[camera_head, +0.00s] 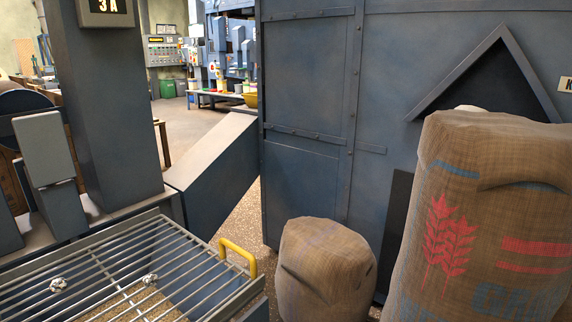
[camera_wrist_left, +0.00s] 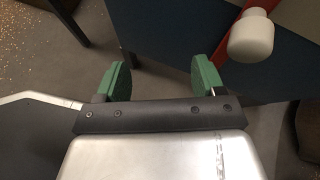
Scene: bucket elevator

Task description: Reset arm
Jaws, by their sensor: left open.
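My left gripper (camera_wrist_left: 153,82) shows in the left wrist view with its two green fingers spread apart. It is open and nothing is between the fingers. Behind the fingers are a dark blue panel and grey floor. Neither gripper shows in the head view, and my right gripper is in no view.
In the head view a metal grate (camera_head: 120,272) with a yellow handle (camera_head: 238,257) lies at the lower left. Burlap sacks (camera_head: 325,270) (camera_head: 485,215) stand at the right before a blue-grey metal cabinet (camera_head: 305,100). In the wrist view a white knob (camera_wrist_left: 251,36) sits by a red bar (camera_wrist_left: 262,5) right of the gripper.

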